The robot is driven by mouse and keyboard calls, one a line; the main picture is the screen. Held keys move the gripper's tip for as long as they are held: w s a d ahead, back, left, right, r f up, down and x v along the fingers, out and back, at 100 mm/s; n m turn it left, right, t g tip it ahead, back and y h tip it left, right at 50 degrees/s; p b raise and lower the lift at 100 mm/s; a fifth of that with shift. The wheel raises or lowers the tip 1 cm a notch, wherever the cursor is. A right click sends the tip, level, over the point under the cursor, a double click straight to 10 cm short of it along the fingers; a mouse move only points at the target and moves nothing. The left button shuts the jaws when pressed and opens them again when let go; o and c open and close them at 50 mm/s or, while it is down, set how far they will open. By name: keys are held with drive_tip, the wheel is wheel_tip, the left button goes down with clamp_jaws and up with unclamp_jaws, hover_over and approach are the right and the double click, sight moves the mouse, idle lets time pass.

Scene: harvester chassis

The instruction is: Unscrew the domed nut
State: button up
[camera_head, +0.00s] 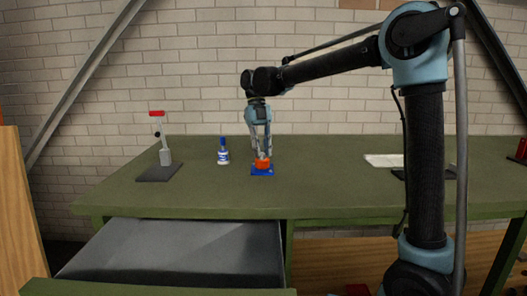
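A small orange part (263,165) sits on a blue base plate (263,172) near the middle of the green table. My gripper (264,154) points straight down above the orange part, with its fingertips at or just over the top of it. A small pale spot shows between the fingertips; it may be the domed nut, but it is too small to tell. I cannot tell whether the fingers touch it or are closed on it.
A blue and white bottle (223,153) stands left of the blue base. A red-handled lever tool (162,140) on a dark plate stands further left. A pale flat sheet (384,160) lies at the right. The green table top (320,195) is clear in front.

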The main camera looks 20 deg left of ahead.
drive_tip(key=shift+o, duration=1.2)
drive_tip(key=m+y, duration=0.1)
drive_tip(key=m, duration=0.3)
drive_tip(key=shift+g, duration=0.3)
drive_tip(key=shift+m+y, duration=0.4)
drive_tip(key=shift+m, duration=0.2)
drive_tip(key=shift+m+y, duration=0.4)
drive_tip(key=shift+m, duration=0.6)
drive_tip(key=m+y, duration=0.1)
drive_tip(key=m, duration=0.2)
